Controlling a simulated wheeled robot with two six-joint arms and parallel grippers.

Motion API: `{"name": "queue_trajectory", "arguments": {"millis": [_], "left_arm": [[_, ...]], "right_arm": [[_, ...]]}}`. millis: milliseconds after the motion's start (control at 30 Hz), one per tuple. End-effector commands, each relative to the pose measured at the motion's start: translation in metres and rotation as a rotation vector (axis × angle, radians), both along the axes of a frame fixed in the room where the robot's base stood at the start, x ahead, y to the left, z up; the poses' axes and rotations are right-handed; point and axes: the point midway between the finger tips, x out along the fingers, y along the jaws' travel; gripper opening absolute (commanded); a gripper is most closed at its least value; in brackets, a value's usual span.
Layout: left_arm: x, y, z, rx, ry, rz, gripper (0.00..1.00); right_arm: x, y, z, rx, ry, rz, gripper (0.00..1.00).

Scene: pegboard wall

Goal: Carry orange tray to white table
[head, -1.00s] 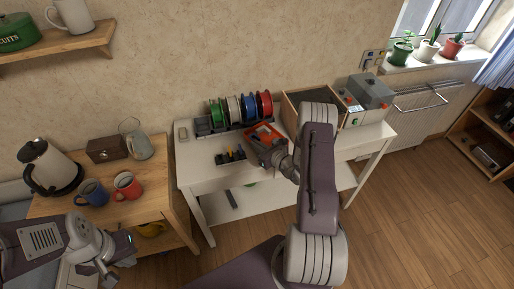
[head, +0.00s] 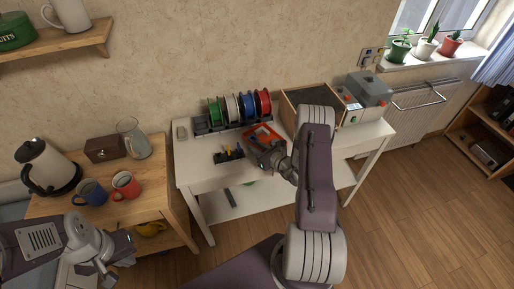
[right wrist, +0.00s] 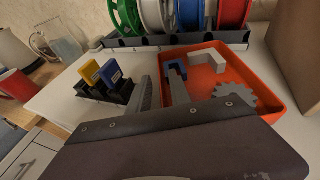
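The orange tray (head: 274,131) rests on the white table (head: 203,173), in front of the spools. It also shows in the right wrist view (right wrist: 272,102), holding a grey gear (right wrist: 236,93), a whitish angled piece (right wrist: 209,59) and a blue piece (right wrist: 177,69). My right gripper (right wrist: 161,92) is at the tray's left side. Its two fingers stand apart, with the tray's left wall between them; no firm grip shows. In the head view the right gripper (head: 264,155) partly hides the tray. My left gripper (head: 110,274) is low at the left, away from the tray; its fingers are unclear.
A spool rack (head: 232,122) stands behind the tray, and an open wooden box (head: 308,97) stands close on its right. A black holder (head: 229,156) with yellow and blue items sits to its left. A wooden cart (head: 157,181) with mugs and a kettle stands left of the table.

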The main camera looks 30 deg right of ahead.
Motion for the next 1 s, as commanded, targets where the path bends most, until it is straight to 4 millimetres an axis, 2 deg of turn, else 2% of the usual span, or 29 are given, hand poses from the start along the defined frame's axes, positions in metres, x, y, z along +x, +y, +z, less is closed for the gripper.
{"name": "queue_trajectory", "arguments": {"millis": [67,167,500,700,933,967,1000], "left_arm": [[0.0,0.0,0.006,0.0,0.0,0.0,0.0],[0.0,0.0,0.003,0.0,0.0,0.0,0.0],[0.0,0.0,0.003,0.0,0.0,0.0,0.0],[0.0,0.0,0.002,0.0,0.0,0.0,0.0],[0.0,0.0,0.002,0.0,0.0,0.0,0.0],[0.0,0.0,0.002,0.0,0.0,0.0,0.0],[0.0,0.0,0.002,0.0,0.0,0.0,0.0]], "right_arm": [[0.0,0.0,0.006,0.0,0.0,0.0,0.24],[-0.012,-0.004,0.006,0.001,0.003,-0.004,0.24],[-0.079,-0.014,0.027,0.001,0.002,-0.006,0.24],[-0.106,-0.018,0.036,0.0,0.0,-0.003,0.24],[-0.113,-0.016,0.039,-0.002,-0.001,0.008,0.24],[-0.112,-0.011,0.041,-0.003,0.0,0.027,0.24],[-0.11,0.002,0.046,-0.009,0.0,0.081,0.24]]}}
